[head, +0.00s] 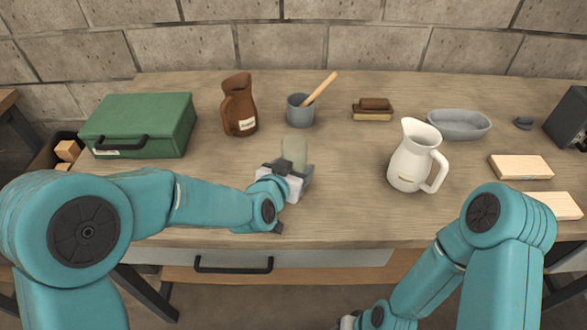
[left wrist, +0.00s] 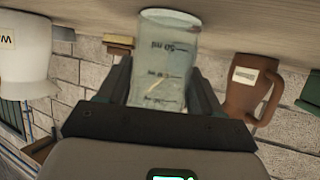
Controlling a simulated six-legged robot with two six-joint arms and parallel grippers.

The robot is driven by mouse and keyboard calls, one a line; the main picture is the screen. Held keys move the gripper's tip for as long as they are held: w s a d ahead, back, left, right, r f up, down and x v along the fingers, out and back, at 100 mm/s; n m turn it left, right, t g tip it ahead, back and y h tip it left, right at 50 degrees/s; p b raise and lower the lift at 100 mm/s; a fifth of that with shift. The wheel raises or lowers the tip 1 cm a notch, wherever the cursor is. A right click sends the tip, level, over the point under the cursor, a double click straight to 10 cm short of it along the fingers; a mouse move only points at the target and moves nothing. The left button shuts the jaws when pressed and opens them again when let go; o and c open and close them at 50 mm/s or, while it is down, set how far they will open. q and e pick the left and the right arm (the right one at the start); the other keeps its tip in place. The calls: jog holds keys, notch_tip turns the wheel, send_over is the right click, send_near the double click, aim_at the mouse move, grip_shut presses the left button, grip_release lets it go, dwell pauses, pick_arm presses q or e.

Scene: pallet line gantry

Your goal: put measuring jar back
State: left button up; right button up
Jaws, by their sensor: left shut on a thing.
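The measuring jar (head: 294,152) is a pale, translucent cup near the middle of the bench. In the left wrist view the jar (left wrist: 163,62) shows dark ml marks and appears upside down in the picture. My left gripper (head: 291,174) is shut on it, with a finger on each side. I cannot tell whether the jar touches the bench top or is held just above it. My right gripper (head: 350,321) is only partly visible at the bottom edge, below the bench front, and its jaws cannot be made out.
Behind the jar stand a grey cup (head: 300,112) with a wooden handle, a brown jug (head: 239,105) and a brush (head: 373,108). A green box (head: 141,124) is at left. A white pitcher (head: 412,160) and grey dish (head: 459,124) are at right. Bench between jar and pitcher is clear.

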pick_arm(q)
jog(key=shift+s+r, duration=0.15)
jog(key=shift+s, duration=0.05)
jog(key=o, duration=1.2)
jog(key=shift+w+f, duration=0.15)
jog(key=shift+f, duration=0.05)
jog(key=shift+r, duration=0.1)
jog(key=shift+r, duration=0.2)
jog(key=v, duration=1.2)
jog(key=shift+f+b, duration=0.15)
jog(key=shift+b, duration=0.15)
